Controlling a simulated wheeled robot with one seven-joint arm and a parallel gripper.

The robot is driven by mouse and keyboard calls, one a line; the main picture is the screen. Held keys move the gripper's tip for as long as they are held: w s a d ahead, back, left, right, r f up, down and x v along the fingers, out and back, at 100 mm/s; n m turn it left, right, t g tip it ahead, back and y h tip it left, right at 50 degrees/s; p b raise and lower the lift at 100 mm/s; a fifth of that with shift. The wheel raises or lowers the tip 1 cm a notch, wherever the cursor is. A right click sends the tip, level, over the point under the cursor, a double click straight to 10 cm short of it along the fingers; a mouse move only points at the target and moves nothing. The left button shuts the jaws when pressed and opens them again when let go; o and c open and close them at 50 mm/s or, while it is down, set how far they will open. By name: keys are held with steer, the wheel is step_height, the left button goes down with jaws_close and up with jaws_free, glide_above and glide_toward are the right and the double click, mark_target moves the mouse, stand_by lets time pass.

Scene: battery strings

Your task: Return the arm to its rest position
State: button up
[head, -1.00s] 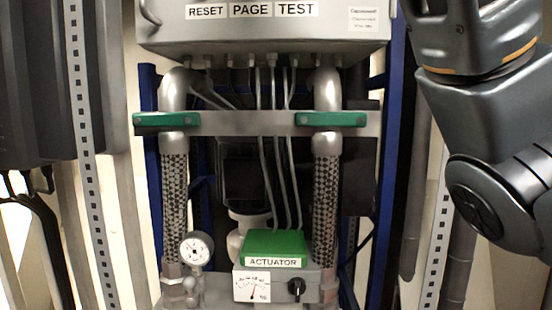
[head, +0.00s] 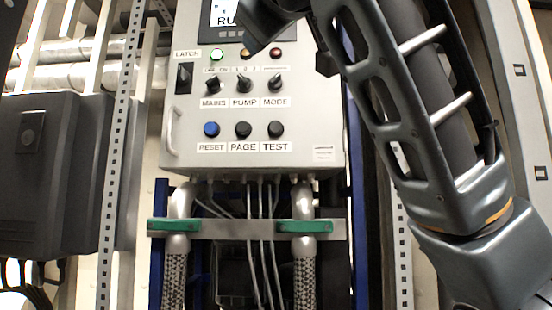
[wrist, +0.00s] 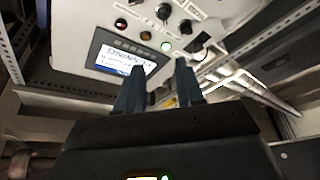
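My gripper (wrist: 159,70) shows in the wrist view with two dark fingers apart and nothing between them. The fingers point toward the face of a grey control panel (wrist: 190,12), whose lit screen (wrist: 124,56) lies beyond the left finger. I cannot tell the exact gap to the panel. In the head view my arm (head: 420,110) runs from the lower right up past the panel's right side. A dark part of its end covers some of the screen area near the top edge. The fingers are not clearly seen there.
The control panel (head: 330,120) carries a LATCH switch (head: 184,78), several knobs, and RESET (head: 211,129), PAGE and TEST buttons. Below it are a crossbar with green clamps (head: 304,227), cables and braided hoses. A dark box (head: 50,170) stands at left.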

steer(key=w+d+f+m+g+y, duration=0.15)
steer(key=w+f, duration=0.25)
steer(key=f, duration=1)
steer(key=w+d+f+m+g, duration=0.15)
steer(key=w+f, duration=0.25)
steer(key=f, duration=0.9)
steer(key=s+d+f+m+h+p, duration=0.1)
steer(key=s+d+f+m, duration=0.15)
steer(key=f, duration=0.85)
steer(key=s+d+f+m+h, duration=0.15)
steer(key=s+d+f, duration=0.25)
steer(key=f, duration=0.7)
steer(key=s+d+f+m+h, duration=0.15)
steer(key=s+d+f, duration=0.25)
steer(key=s+f, duration=0.5)
steer(key=s+d+f+m+h, duration=0.1)
steer(key=s+d+f+m, duration=0.2)
steer(key=s+f, duration=0.6)
steer(key=s+d+g+h, duration=0.1)
steer(key=s+d, duration=0.2)
steer(key=s, duration=0.8)
steer(key=s+d+r+g+h, duration=0.1)
steer(key=s+d, duration=0.2)
steer(key=s, duration=0.9)
steer(key=shift+s+d+m+p, duration=0.3)
steer(key=shift+d+m+p, duration=0.05)
steer(key=shift+m+p, duration=0.1)
steer(key=shift+r, duration=0.1)
